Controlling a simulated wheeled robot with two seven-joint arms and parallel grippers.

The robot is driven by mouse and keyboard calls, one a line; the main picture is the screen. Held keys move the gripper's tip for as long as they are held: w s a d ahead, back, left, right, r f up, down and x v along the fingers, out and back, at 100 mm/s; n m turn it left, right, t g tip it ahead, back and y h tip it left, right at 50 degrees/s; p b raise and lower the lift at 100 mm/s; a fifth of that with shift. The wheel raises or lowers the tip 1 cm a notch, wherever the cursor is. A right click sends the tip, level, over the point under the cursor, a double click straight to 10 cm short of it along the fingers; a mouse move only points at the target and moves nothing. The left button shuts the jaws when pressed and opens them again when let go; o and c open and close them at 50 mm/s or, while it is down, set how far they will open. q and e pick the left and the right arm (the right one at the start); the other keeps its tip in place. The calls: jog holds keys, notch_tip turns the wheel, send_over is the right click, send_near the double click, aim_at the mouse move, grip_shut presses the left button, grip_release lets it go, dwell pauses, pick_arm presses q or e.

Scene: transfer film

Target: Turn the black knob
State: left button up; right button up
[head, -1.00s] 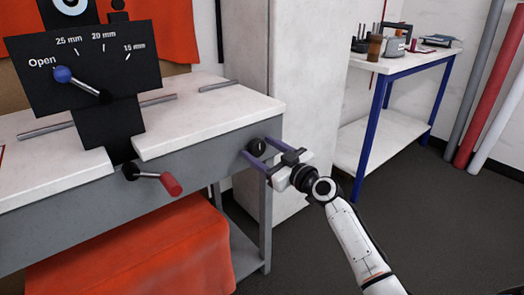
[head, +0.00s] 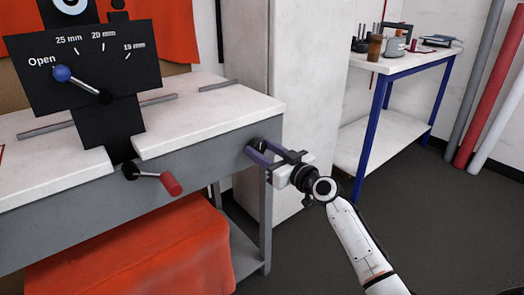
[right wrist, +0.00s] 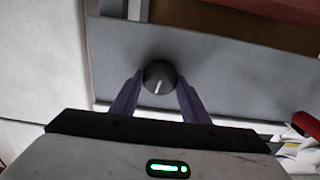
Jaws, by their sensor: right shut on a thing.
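The black knob (head: 257,142) sits on the grey front face of the workbench, near its right end. It also shows in the right wrist view (right wrist: 160,75), round, with a short white mark running from about its middle downward. My right gripper (head: 256,149) is shut on the knob, with one purple finger on each side of it. In the right wrist view the fingers (right wrist: 160,84) flank the knob at its left and right. In the head view the fingers partly hide the knob. My left gripper is not in view.
A red-handled crank (head: 170,183) juts from the bench front to the left. A black panel (head: 85,65) with a blue-ball lever at "Open" stands on the bench (head: 210,115). A white pillar (head: 305,90) rises behind the gripper. A blue-legged table (head: 400,65) stands at the back right.

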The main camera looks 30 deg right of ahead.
jog(key=m, duration=0.5)
jog(key=shift+d+m, duration=0.1)
jog(key=shift+m, duration=0.2)
jog(key=m, duration=0.3)
jog(key=shift+f+m+p, duration=0.1)
jog(key=shift+m+p, duration=0.2)
jog(key=shift+m, duration=0.5)
jog(key=o, duration=1.1)
jog(key=shift+d, duration=0.1)
jog(key=shift+c, duration=0.2)
jog(key=shift+s, duration=0.1)
